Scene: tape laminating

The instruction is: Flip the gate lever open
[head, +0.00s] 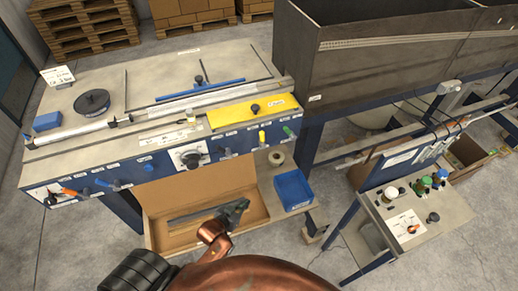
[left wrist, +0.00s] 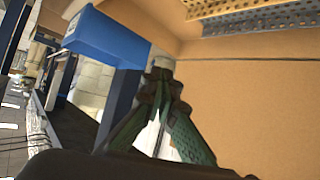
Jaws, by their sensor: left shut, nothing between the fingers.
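The machine's blue front panel (head: 150,168) carries several small levers: an orange one (head: 70,191), blue ones (head: 115,184), a yellow one (head: 262,137) and a green one (head: 288,131). Their labels are too small to read, so I cannot tell which is the gate lever. My left gripper (head: 240,206) is shut and empty, in front of and below the panel, over the open cardboard box (head: 165,236). It touches no lever. My right gripper is not seen.
A blue bin (head: 293,190) and a tape roll (head: 276,157) are on the lower shelf, right of my gripper. A side table (head: 445,215) with bottles stands further right. The worktop (head: 140,75) holds a yellow plate (head: 250,112). Open floor (head: 80,245) is at the left front.

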